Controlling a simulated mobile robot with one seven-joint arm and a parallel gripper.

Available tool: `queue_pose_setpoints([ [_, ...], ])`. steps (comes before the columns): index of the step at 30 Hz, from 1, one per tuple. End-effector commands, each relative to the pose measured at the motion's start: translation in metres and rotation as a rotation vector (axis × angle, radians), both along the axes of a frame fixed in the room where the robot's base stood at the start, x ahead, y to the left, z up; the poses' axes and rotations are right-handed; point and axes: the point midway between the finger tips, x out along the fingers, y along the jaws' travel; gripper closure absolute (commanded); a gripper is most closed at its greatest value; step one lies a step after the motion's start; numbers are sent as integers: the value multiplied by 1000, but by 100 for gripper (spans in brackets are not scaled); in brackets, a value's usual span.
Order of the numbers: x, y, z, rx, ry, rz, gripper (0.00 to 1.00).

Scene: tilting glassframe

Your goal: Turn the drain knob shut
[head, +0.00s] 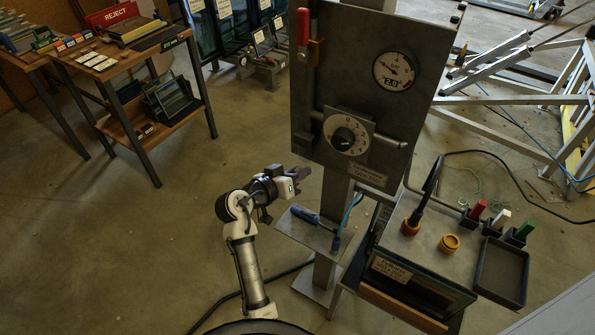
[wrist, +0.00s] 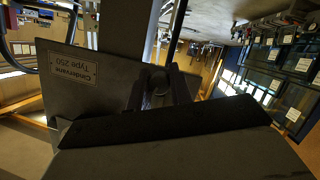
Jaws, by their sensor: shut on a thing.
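My gripper (head: 303,173) is at the lower left corner of the grey upright panel (head: 325,70), just below its bottom edge. In the wrist view, the fingers of my gripper (wrist: 161,88) are closed around a small dark round knob (wrist: 160,82), which I take to be the drain knob. The fingers cover most of it, and its turn position cannot be told. In the head view, the knob is hidden by the gripper and panel. The panel's front carries a separate black dial knob (head: 343,138) on a numbered plate, which my gripper does not touch.
The panel's post (head: 335,205) stands just right of my gripper. A red-handled lever (head: 303,27) and a gauge (head: 394,70) are on the panel. Floor to the left is free.

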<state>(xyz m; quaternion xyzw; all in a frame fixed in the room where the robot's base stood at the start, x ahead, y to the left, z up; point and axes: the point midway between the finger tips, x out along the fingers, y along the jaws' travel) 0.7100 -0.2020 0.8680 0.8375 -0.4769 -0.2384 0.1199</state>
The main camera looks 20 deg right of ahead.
Motion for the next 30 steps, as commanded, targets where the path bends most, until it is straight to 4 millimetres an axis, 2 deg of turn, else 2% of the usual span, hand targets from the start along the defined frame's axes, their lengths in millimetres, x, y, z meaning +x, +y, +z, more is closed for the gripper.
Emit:
queue_pose_setpoints([
  [13, 0, -1, 0, -178, 227, -2, 100],
  [30, 0, -1, 1, -222, 282, -3, 100],
])
